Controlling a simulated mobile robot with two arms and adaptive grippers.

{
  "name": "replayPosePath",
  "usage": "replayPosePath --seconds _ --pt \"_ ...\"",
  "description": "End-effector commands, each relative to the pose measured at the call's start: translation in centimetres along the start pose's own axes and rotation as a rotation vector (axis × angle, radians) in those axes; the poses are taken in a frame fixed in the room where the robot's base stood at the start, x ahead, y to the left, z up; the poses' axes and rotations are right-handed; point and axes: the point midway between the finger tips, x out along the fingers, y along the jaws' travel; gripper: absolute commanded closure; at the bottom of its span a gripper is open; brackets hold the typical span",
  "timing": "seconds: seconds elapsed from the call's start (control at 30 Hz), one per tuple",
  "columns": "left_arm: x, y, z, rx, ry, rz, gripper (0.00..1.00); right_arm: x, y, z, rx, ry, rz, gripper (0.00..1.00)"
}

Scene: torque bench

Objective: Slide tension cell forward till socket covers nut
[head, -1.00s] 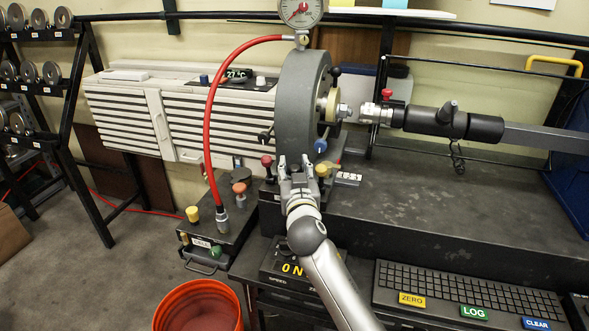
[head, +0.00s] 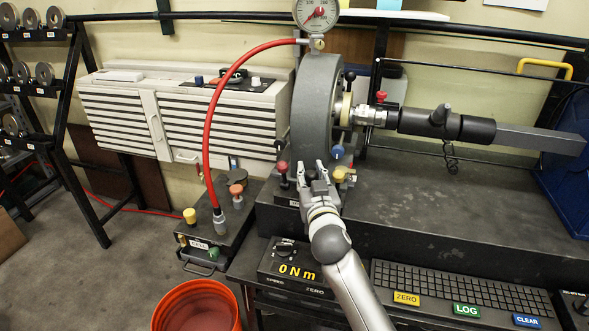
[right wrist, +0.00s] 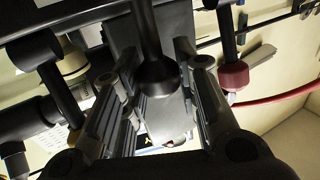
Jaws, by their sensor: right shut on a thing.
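The tension cell (head: 314,108) is a thick grey disc standing upright on the dark bench, with a pale ring (head: 346,108) on its right face. The silver socket (head: 371,116), on the end of a black torque wrench (head: 445,124), sits right up against that ring. The nut is not visible and appears to be inside the socket. My right gripper (head: 311,170) is low at the front of the cell, shut on a black handle with a flared end (right wrist: 157,72), which shows between the fingers in the right wrist view. My left gripper is not in view.
A pressure gauge (head: 317,12) tops the cell, and a red hose (head: 212,115) arcs left to a dark pump box (head: 207,245). Red (head: 283,170), blue and yellow knobs flank my gripper. A display (head: 296,271) reads 0 Nm. The bench right of the cell is clear.

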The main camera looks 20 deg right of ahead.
Motion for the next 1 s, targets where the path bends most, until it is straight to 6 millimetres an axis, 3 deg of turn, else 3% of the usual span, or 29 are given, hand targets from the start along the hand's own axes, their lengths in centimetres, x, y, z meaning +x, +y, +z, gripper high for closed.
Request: replayPosePath --seconds 0.03,0.33,0.37,0.4,0.77,1.0 --pt "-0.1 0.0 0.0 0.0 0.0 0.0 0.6 0.0 0.8 0.5 -0.006 -0.012 0.013 1.0" --pt "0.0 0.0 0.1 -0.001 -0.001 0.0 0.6 0.0 0.8 0.5 -0.006 -0.01 0.013 1.0" --pt "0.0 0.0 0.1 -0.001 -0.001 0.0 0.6 0.0 0.8 0.5 -0.006 -0.01 0.013 0.69" --pt "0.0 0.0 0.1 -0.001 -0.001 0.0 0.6 0.0 0.8 0.5 -0.006 -0.01 0.013 0.64" --pt "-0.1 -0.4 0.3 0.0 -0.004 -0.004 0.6 -0.4 0.5 0.3 -0.002 -0.006 0.007 0.63" --pt "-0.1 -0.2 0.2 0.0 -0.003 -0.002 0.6 -3.9 0.5 0.3 0.0 -0.006 0.005 0.63"
